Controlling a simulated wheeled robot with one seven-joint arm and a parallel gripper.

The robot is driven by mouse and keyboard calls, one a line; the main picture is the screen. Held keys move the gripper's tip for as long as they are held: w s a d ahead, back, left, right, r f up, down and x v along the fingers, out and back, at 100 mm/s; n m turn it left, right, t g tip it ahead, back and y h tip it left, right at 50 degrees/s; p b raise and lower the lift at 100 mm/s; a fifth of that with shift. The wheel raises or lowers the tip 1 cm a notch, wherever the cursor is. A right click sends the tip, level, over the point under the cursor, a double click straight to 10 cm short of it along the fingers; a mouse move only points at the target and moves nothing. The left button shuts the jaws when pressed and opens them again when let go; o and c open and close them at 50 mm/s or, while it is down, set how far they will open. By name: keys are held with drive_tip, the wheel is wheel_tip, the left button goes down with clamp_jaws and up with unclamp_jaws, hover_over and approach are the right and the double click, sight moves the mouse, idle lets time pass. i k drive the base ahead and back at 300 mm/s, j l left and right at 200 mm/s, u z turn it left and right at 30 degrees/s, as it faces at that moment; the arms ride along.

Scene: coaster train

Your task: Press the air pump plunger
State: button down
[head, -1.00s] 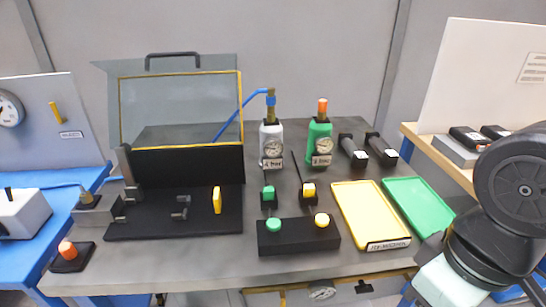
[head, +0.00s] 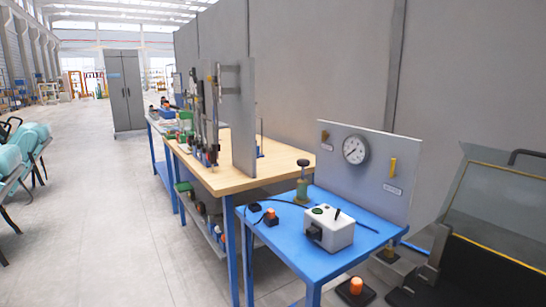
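What looks like the air pump (head: 302,190) stands upright at the back left of the blue table (head: 300,240) in the head view. It has a greenish body and a thin plunger topped by a dark knob (head: 303,162). A gap of thin shaft shows between knob and body, so the knob stands raised. A dark hose runs on the table by the pump. My gripper is not in view.
A white box (head: 328,229) with a black lever and an orange button on a dark base (head: 270,217) are on the blue table. A gauge panel (head: 370,168) stands behind. A wooden bench (head: 225,180) adjoins. Open floor (head: 110,230) lies left.

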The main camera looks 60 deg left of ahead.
sight(303, 163)
drive_tip(key=i+j+u, duration=0.15)
drive_tip(key=j+u, duration=0.2)
drive_tip(key=i+j+u, duration=0.2)
drive_tip(key=j+u, duration=0.2)
drive_tip(key=i+j, duration=0.35)
drive_tip(key=i+j+u, duration=0.15)
drive_tip(key=i+j, duration=0.2)
drive_tip(key=j, duration=0.2)
